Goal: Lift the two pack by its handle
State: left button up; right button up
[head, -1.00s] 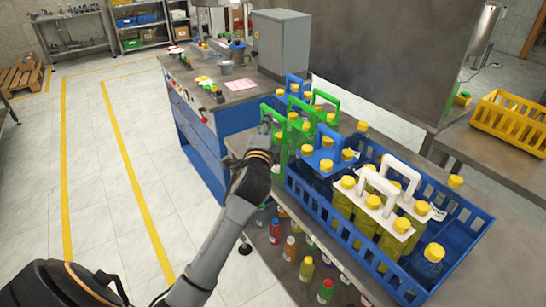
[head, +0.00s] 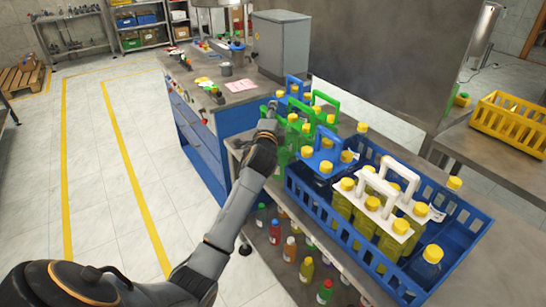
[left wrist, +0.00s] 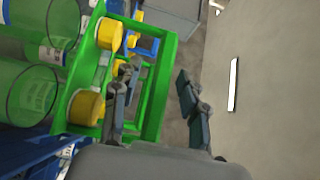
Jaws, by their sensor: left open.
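A green two pack (left wrist: 157,100) fills the left half of the left wrist view, with two yellow caps and clear green bottles. My left gripper (left wrist: 155,78) is open. One finger shows over the opening of the green handle and the other lies outside it, so the handle's outer bar is between them in the picture. Contact cannot be told. In the head view the left gripper (head: 272,108) is beside the green packs (head: 298,125), and its fingers partly blend with them. My right gripper is not in view.
A blue crate (head: 458,235) with white-handled packs (head: 378,185) and a blue-handled pack (head: 322,155) stands right of the green packs. Another blue-handled pack (head: 293,82) is behind them. Bottles stand on a shelf below. A yellow crate (head: 510,125) is far right.

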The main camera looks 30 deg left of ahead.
pick_arm(q)
grip_shut()
